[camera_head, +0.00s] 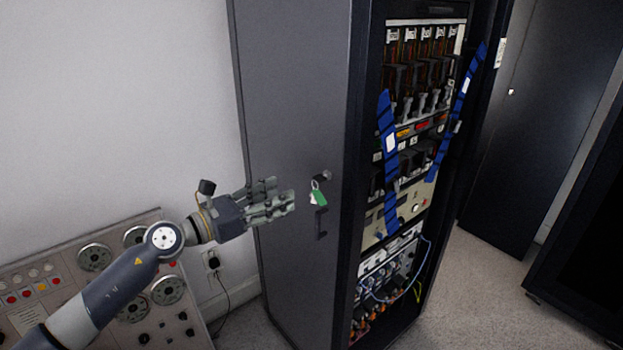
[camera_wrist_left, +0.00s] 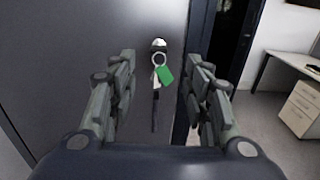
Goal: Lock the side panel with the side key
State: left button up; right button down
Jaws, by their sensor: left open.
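The side panel (camera_head: 290,110) is the dark grey flat side of a tall cabinet, and it also fills the left wrist view (camera_wrist_left: 70,60). The side key (camera_head: 326,177) sits in the panel's lock, with a ring and a green tag (camera_head: 320,198) hanging from it. In the left wrist view the key (camera_wrist_left: 159,45) and green tag (camera_wrist_left: 165,75) appear between my fingers, farther off. My left gripper (camera_head: 292,200) is open and empty, just left of the tag in the head view. My right gripper is not in view.
The cabinet's open front (camera_head: 410,130) shows equipment, blue straps and loose cables. A control panel with dials (camera_head: 95,257) stands at lower left. A dark door (camera_head: 540,110) is at right. Carpet floor is clear between.

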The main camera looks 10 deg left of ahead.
aim_at(316, 179)
pick_arm(q)
jog(key=shift+p+x, duration=1.35)
jog(key=shift+x, duration=4.05)
jog(key=shift+a, duration=0.1)
jog(key=c, duration=1.1)
